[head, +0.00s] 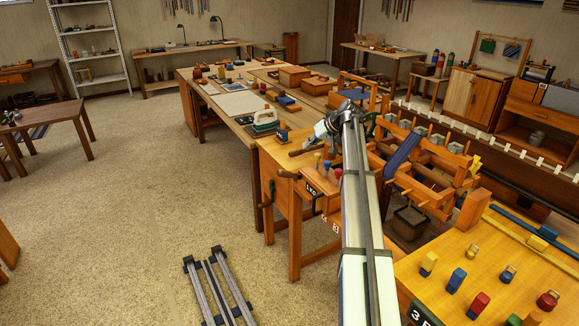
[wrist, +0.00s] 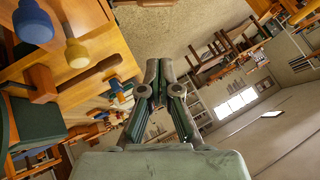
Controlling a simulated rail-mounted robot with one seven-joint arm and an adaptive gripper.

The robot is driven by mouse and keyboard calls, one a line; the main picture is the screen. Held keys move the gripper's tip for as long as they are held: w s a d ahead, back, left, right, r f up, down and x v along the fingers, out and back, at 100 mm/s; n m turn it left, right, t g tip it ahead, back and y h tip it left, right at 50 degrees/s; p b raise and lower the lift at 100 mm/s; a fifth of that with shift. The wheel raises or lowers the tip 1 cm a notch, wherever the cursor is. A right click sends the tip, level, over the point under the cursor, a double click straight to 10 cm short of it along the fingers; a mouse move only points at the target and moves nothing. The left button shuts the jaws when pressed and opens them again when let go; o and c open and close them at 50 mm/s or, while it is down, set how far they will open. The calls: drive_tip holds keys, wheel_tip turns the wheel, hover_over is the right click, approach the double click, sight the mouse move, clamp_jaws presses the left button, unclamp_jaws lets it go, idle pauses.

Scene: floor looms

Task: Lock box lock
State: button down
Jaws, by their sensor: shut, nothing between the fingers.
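No part is plainly recognisable as the box lock. In the wrist view a blue knob (wrist: 33,20) and a yellow knob (wrist: 77,54) stand on a wooden surface at upper left. In the head view my gripper (head: 325,130) is small and partly hidden by my arm over the cabinet.
A wooden board (head: 430,290) with coloured blocks and ring-topped pieces is at lower right. A loom frame (head: 430,185) stands right of my arm. A long workbench (head: 230,125) with tools runs behind.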

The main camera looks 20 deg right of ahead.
drive_tip(key=p, duration=0.3)
hover_over(290, 173)
drive_tip(key=d, duration=0.2)
drive_tip(key=f, duration=0.6)
drive_tip(key=shift+w+a+f, duration=0.15)
drive_tip(key=shift+w+f, duration=0.2)
drive_tip(key=shift+s+a+f+p, duration=0.1)
drive_tip(key=shift+a+f+p, duration=0.2)
drive_tip(key=shift+f, duration=0.3)
drive_tip(key=shift+s+a+f+p, duration=0.1)
drive_tip(key=shift+a+f+p, duration=0.2)
drive_tip(key=shift+f, duration=0.25)
drive_tip(key=shift+s+a+f+p, duration=0.1)
drive_tip(key=shift+a+f+p, duration=0.1)
drive_tip(key=shift+f, duration=0.3)
drive_tip(key=shift+a+f+p, duration=0.1)
drive_tip(key=shift+a+f, duration=0.05)
drive_tip(key=shift+f, duration=0.3)
drive_tip(key=shift+s+f+b, duration=0.1)
drive_tip(key=shift+b, duration=0.2)
